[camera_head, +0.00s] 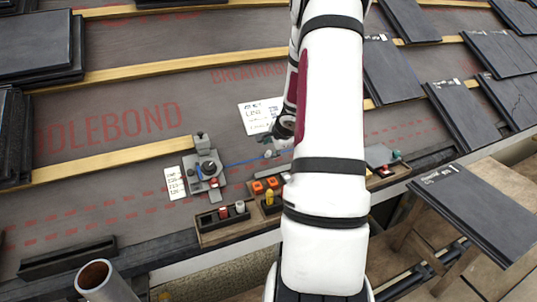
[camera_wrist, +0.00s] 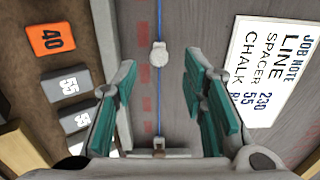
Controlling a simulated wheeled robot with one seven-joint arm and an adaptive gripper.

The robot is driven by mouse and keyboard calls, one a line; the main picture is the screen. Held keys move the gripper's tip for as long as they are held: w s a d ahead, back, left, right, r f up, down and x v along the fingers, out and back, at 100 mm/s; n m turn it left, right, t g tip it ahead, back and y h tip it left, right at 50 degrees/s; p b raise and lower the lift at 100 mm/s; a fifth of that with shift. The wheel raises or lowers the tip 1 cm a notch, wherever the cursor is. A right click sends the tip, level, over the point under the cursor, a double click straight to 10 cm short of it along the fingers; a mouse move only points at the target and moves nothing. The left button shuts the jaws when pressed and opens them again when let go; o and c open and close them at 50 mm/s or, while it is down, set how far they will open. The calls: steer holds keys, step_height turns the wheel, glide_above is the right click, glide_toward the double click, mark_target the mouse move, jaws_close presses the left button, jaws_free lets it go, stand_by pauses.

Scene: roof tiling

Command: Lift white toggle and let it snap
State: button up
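The white toggle (camera_wrist: 159,53) is a small pale knob on a taut blue line (camera_wrist: 159,95) running over the grey underlay. In the wrist view it is at upper centre, ahead of and between my fingers, apart from both. My gripper (camera_wrist: 163,82) is open and empty, its teal pads on either side of the line. In the head view the toggle (camera_head: 268,154) shows small, left of my arm. There my gripper (camera_head: 285,127) is dark and partly hidden by my arm. The line (camera_head: 240,162) runs left to a grey reel device (camera_head: 205,170).
A job note (camera_wrist: 273,60) lies right of the line in the wrist view. An orange block marked 40 (camera_wrist: 51,39) and grey blocks marked 55 (camera_wrist: 68,82) sit in a wooden tray at left. Wooden battens (camera_head: 110,158) and stacked slates (camera_head: 40,45) surround the work area.

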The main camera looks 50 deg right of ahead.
steer(key=p+v, duration=0.2)
steer(key=v, duration=0.4)
stand_by(0.6)
stand_by(0.7)
